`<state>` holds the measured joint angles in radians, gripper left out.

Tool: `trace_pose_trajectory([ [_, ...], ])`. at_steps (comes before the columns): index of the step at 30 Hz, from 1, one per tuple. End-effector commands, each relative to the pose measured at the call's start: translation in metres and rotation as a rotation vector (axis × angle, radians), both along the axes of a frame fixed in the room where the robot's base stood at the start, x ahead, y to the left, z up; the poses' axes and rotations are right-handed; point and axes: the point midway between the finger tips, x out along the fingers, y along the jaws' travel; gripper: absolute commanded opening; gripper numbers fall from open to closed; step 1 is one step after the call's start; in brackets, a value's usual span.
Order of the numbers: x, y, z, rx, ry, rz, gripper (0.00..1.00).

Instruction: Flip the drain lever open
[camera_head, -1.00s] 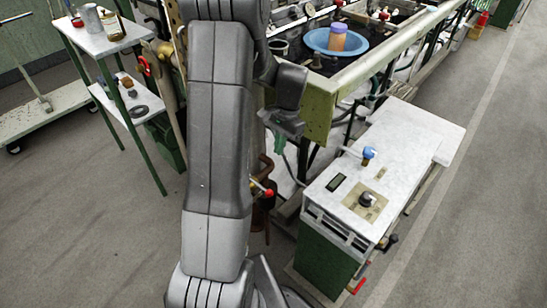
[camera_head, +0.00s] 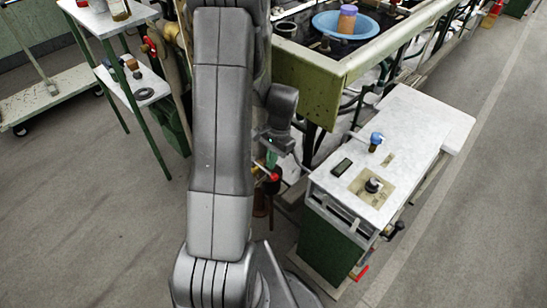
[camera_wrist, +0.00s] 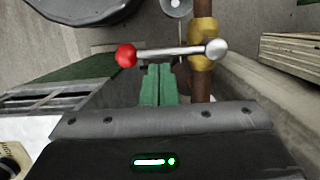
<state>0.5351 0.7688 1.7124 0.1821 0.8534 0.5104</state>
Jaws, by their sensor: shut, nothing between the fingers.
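The drain lever (camera_wrist: 172,51) is a silver bar with a red ball knob (camera_wrist: 125,55) at its left end in the wrist view. Its right end meets a brass valve body (camera_wrist: 201,55) on a brown vertical pipe (camera_wrist: 203,88). The bar lies across the pipe in that view. My gripper (camera_wrist: 157,70) has green fingers, shut and empty, with their tips close to the bar, between knob and valve. Whether they touch it I cannot tell. In the head view the red knob (camera_head: 274,176) shows just below my gripper (camera_head: 271,160); my arm hides part of the valve.
A white-topped cabinet (camera_head: 405,125) with a green front stands right of the lever. The green basin trough (camera_head: 310,90) is above and behind it. A small side table (camera_head: 95,28) stands at left. The floor in front is clear.

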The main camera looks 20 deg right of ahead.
Motion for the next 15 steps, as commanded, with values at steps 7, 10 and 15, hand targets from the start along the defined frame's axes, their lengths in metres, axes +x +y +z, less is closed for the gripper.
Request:
trace_pose_trajectory([
  [7, -0.0003, 0.0002, 0.0002, 0.000, 0.000, -0.007, 0.00],
  [10, -0.0013, 0.0010, 0.0003, 0.000, 0.000, -0.026, 0.00],
  [15, -0.0024, 0.0025, 0.0002, 0.000, -0.001, -0.059, 0.00],
])
